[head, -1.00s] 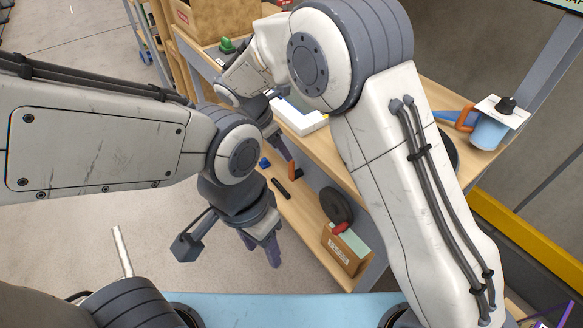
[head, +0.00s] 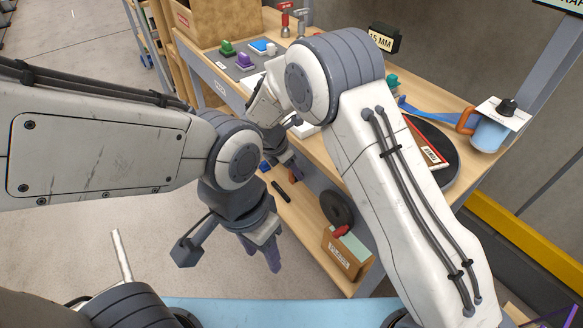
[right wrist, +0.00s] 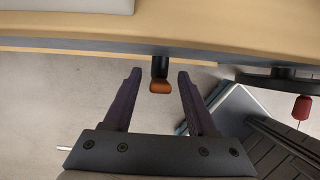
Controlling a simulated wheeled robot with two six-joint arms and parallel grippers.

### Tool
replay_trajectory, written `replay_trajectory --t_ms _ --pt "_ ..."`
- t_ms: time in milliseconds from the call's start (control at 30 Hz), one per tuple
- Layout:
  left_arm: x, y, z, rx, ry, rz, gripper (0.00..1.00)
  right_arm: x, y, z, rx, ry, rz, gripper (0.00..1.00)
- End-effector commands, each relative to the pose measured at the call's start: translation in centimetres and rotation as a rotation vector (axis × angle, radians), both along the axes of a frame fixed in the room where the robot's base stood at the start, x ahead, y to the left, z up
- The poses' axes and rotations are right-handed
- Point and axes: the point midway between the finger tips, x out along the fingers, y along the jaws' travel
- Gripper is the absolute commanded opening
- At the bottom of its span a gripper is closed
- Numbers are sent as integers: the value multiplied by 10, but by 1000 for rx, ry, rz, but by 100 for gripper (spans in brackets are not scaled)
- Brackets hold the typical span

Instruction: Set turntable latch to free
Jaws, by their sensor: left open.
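A black lever with an orange tip (right wrist: 160,84), which looks like the latch, hangs below the bench's front edge in the right wrist view. My right gripper (right wrist: 158,90) is open there, one finger on each side of the tip, with gaps showing. My left gripper (head: 262,262) is open, empty and pointing down over the floor.
A cardboard box (head: 343,254) and black disc (head: 337,207) stand on the lower shelf.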

Motion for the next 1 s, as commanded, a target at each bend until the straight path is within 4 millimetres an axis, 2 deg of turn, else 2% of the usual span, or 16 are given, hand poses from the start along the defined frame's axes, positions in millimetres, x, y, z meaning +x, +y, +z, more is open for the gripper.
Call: replay_trajectory --t_ms 33,133,167,1000 --pt "0 0 0 0 0 0 50 0 0 0 0 0 0 42" --pt "0 0 0 0 0 0 50 0 0 0 0 0 0 4" --pt "0 0 0 0 0 0 50 0 0 0 0 0 0 0" --pt "0 0 0 0 0 0 50 0 0 0 0 0 0 0"
